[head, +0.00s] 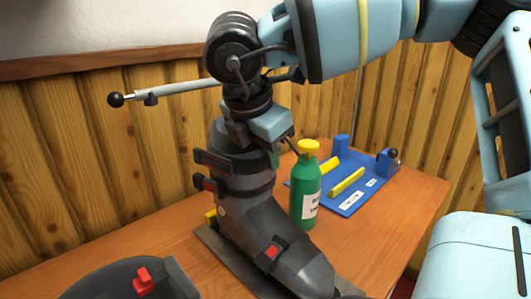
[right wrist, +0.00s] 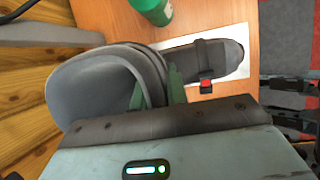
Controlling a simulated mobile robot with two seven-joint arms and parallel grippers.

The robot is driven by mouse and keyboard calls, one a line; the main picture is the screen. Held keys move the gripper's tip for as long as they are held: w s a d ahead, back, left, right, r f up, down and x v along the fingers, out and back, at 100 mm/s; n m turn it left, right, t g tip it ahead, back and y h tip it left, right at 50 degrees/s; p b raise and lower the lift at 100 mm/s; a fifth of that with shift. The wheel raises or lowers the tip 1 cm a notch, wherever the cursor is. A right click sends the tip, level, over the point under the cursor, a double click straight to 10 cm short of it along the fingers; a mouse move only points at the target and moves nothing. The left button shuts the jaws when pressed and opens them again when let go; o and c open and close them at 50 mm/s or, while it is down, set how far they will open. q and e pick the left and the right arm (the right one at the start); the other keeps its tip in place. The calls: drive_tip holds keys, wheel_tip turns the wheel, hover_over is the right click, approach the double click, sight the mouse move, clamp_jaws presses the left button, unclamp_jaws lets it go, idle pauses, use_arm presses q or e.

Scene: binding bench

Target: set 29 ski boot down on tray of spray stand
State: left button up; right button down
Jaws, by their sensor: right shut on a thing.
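The grey ski boot (head: 243,215), with black straps and red buckles, stands about upright, toe to the lower right. It also shows from above in the right wrist view (right wrist: 95,80). My right gripper (head: 262,125) is shut on the boot's upper cuff; its greenish fingers (right wrist: 157,90) show there in the wrist view. A flat grey tray (head: 208,238) lies under the boot, its edge showing at the left. It looks pale in the wrist view (right wrist: 188,42). I cannot tell whether the sole touches it. My left gripper is not in view.
A green bottle (head: 305,190) with a yellow cap stands close beside the boot. Behind it lies a blue fixture (head: 352,203) with yellow bars. A dark grey object (head: 105,282) with a red part is at the lower left. A rod with a black ball (head: 116,99) reaches left behind my gripper.

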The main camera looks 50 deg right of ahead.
drive_tip(key=c, duration=1.3)
unclamp_jaws()
drive_tip(key=shift+s+f, duration=0.1)
drive_tip(key=v, duration=0.8)
